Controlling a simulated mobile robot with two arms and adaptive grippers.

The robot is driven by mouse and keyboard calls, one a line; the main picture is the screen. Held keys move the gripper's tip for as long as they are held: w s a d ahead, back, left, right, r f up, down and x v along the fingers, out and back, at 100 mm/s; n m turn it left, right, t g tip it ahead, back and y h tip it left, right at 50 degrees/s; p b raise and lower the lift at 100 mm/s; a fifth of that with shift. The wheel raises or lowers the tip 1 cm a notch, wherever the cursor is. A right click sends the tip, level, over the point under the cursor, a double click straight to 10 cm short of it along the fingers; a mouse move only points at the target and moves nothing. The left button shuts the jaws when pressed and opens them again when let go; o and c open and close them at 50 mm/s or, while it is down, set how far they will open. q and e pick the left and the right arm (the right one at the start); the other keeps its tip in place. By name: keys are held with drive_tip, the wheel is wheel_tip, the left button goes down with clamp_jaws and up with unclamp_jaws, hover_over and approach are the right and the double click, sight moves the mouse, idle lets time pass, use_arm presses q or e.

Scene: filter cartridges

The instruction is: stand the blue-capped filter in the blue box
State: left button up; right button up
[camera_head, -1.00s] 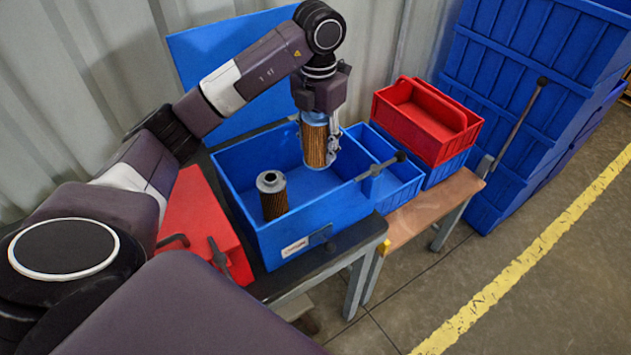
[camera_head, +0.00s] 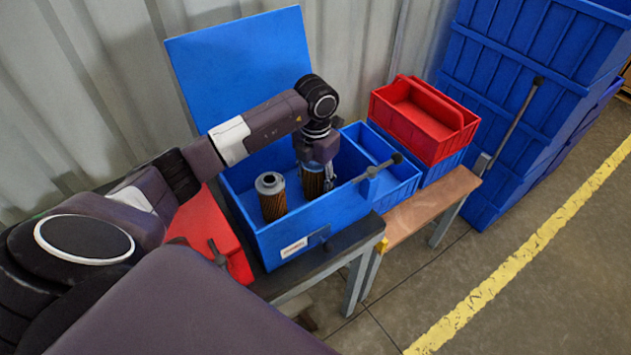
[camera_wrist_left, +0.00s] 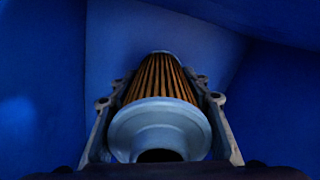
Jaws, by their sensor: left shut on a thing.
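The blue box (camera_head: 343,222) stands open on a bench, its lid raised behind it. My left gripper (camera_head: 319,168) points down inside the box and is shut on the blue-capped filter (camera_head: 312,186), a pleated brown cartridge. The filter is upright; the gripper hides its cap in the head view. In the left wrist view the filter's pale blue cap (camera_wrist_left: 158,125) sits between the two fingers, with blue walls around it. Whether its bottom touches the box floor is hidden. My right gripper is not in view.
A second filter with a grey cap (camera_head: 271,197) stands in the box, left of the held one. A red bin (camera_head: 420,120) sits at the right on a blue one. A red case (camera_head: 205,225) lies to the left. Large blue crates (camera_head: 520,100) are stacked at the far right.

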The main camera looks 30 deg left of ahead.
sight(313, 172)
use_arm(q)
drive_tip(key=shift+f, duration=0.15)
drive_tip(key=o, duration=1.2)
drive_tip(key=shift+r, duration=0.55)
wheel_tip(313, 172, up, 11)
drive_tip(key=shift+r+b, duration=0.15)
drive_tip(key=shift+b, duration=1.1)
